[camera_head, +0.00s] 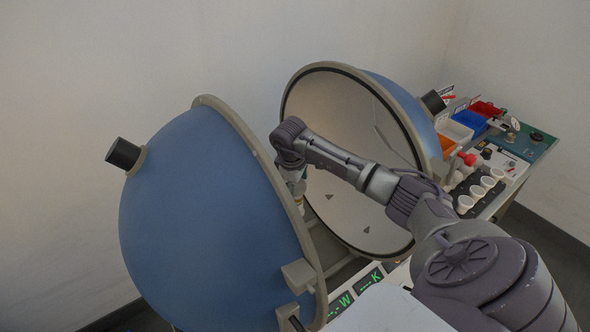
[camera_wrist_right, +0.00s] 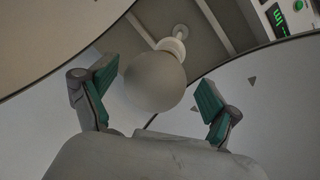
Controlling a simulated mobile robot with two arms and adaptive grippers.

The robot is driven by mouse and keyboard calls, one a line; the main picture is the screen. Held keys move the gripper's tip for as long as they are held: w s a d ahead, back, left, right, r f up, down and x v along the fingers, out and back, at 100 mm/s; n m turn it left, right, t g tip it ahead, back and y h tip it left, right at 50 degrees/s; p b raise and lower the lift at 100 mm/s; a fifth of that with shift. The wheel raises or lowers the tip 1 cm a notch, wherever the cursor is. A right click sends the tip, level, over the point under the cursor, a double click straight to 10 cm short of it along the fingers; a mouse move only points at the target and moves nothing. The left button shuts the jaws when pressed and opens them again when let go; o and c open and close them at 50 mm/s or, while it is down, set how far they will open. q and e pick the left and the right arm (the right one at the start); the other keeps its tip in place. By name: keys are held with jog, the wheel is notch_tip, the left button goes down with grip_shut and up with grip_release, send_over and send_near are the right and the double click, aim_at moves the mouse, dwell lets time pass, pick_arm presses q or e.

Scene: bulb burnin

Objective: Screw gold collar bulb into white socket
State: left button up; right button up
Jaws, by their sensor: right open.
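A frosted round bulb (camera_wrist_right: 153,84) hangs between the open fingers of my right gripper (camera_wrist_right: 157,82) in the right wrist view, with a visible gap on both sides. A white ring-shaped part (camera_wrist_right: 172,46) meets the bulb's far end, in line with a post behind it. I cannot tell whether this is the white socket, and no gold collar is clear in this view. In the head view my right gripper (camera_head: 297,186) reaches down between the two sphere halves, partly hidden by the left rim. My left gripper is not in view.
A blue left hemisphere (camera_head: 205,190) and an open right hemisphere (camera_head: 335,115) stand close on both sides of my right arm. Green displays (camera_head: 368,279) lie in front. White cups (camera_head: 487,182), a red bin (camera_head: 487,108) and a blue bin (camera_head: 469,122) stand at the right.

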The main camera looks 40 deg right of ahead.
jog(key=v, duration=1.2)
jog(key=shift+a, duration=0.15)
jog(key=shift+s+f, duration=0.1)
jog(key=shift+s, duration=0.05)
